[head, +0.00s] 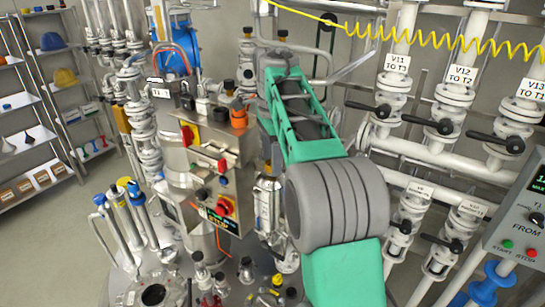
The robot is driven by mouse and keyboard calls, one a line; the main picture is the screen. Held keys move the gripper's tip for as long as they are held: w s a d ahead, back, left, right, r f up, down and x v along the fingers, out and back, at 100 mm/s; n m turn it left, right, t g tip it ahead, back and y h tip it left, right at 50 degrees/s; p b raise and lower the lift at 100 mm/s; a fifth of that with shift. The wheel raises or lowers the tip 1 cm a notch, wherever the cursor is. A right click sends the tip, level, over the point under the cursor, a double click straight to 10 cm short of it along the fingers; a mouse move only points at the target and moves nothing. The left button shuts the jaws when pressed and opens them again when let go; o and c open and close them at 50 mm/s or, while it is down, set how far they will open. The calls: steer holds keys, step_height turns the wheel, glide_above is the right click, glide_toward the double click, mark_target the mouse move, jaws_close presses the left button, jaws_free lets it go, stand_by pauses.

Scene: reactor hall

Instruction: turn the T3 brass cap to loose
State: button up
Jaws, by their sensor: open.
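I cannot make out a brass cap marked T3 in the head view. A small yellow fitting (277,283) shows among the dark-topped fittings at the bottom centre, but it is too small to tell what it is. A small white label (161,91) sits on the steel equipment left of centre; its text is too small to read surely. My green and grey arm rises from the bottom right and folds away near the top centre. My gripper cannot be made out; the arm seems to hide it.
A steel control box (218,165) with a red knob (225,207) stands left of my arm. Black-handled valves (432,124) line white pipes at right. A grey panel (520,215) is at the right edge. Shelves (62,85) stand at left; grey floor (60,235) is clear before them.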

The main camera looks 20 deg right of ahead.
steer(key=shift+r, duration=0.1)
jaws_close()
stand_by(0.5)
